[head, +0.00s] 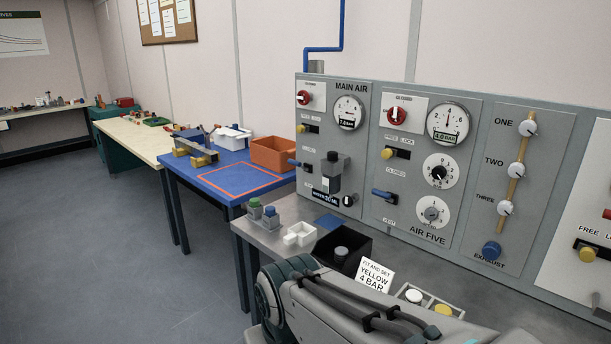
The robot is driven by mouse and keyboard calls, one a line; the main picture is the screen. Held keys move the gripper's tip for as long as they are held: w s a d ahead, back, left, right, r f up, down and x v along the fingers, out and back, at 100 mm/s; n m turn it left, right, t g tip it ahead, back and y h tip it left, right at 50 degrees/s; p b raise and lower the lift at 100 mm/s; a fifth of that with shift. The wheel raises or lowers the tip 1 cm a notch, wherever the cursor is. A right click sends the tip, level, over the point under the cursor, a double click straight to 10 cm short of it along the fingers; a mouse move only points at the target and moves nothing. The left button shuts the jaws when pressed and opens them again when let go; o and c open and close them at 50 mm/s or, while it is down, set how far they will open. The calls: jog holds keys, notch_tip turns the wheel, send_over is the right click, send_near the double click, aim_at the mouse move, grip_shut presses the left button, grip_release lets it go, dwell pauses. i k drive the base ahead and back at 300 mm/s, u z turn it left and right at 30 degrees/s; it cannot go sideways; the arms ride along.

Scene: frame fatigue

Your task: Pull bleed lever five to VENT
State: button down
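The AIR FIVE panel (465,195) stands on the right of the head view. Its blue bleed lever (382,194) sticks out to the left at the panel's lower left. A CLOSED label is above the lever and a small label that seems to read VENT is below it. The lever looks roughly level; its exact setting is hard to tell. Above it are a yellow knob (387,153) by FREE and LOCK, and a red and white rotary handle (396,115). My arm crosses the bottom foreground; my gripper is not in view.
The MAIN AIR panel (356,110) to the left has a similar blue lever (299,163). On the grey bench below stand a black box (352,262), a white tray (298,235) and a YELLOW 4 BAR card (375,275). A blue table (190,180) stands left; open floor lies beyond.

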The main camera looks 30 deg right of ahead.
aim_at(387, 196)
jog(key=z, duration=0.15)
jog(key=i, duration=0.8)
jog(key=z, duration=0.75)
jog(key=i, duration=0.35)
jog(key=z, duration=0.3)
